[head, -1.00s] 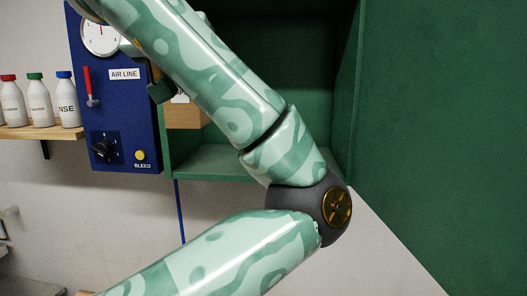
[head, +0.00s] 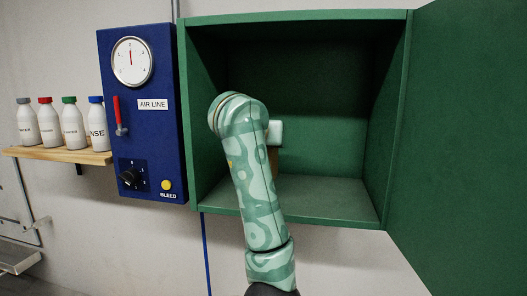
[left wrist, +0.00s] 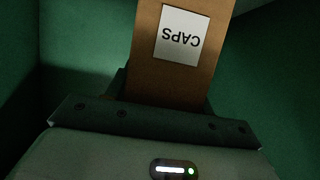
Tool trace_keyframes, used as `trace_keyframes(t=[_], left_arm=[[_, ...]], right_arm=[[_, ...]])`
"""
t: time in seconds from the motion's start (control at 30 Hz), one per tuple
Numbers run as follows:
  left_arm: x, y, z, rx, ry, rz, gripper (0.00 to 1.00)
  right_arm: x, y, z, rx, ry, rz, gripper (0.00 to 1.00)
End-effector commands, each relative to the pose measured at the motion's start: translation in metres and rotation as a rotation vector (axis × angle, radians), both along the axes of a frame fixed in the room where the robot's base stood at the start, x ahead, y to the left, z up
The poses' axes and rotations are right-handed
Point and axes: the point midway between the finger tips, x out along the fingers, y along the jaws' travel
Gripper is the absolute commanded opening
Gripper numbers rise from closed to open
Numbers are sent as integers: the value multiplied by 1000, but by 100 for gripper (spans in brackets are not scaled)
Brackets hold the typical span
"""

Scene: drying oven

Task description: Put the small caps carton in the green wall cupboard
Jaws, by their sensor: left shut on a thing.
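The green wall cupboard (head: 335,198) hangs open in the head view, with its door (head: 465,130) swung out to the right. My left arm reaches up in front of its opening. The small caps carton (left wrist: 172,75) is brown with a white CAPS label that reads upside down in the left wrist view. My left gripper (left wrist: 165,97) is shut on it, with green cupboard walls around it. In the head view only a brown sliver of the carton (head: 272,157) shows beside my arm; the rest is hidden. I cannot tell whether it touches the cupboard floor. My right gripper is not in view.
A blue air-line panel (head: 150,100) with a gauge, red lever and knob is mounted just left of the cupboard. Further left, several white bottles stand on a wooden shelf (head: 60,154). The right part of the cupboard is empty.

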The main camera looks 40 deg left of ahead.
Motion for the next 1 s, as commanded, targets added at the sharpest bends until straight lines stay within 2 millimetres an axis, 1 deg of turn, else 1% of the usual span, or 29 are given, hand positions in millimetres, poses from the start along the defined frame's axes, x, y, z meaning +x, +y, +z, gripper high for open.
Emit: trace_keyframes(t=[0.07,0.23,0.33,0.63,0.67,0.7,0.73,1.0], left_arm=[[5,2,-10,1,5,1,25],[4,1,-31,2,5,0,25],[4,1,-36,1,3,-1,25],[4,1,-38,0,2,-1,25],[4,1,-39,0,2,0,55],[4,1,-38,0,2,0,66],[4,1,-38,0,2,0,74],[4,1,-38,0,2,0,74]], right_arm=[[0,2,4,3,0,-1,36],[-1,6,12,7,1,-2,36],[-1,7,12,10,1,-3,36],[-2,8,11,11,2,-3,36],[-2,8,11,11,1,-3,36],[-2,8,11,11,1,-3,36],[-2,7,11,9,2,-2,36],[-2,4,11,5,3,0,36]])
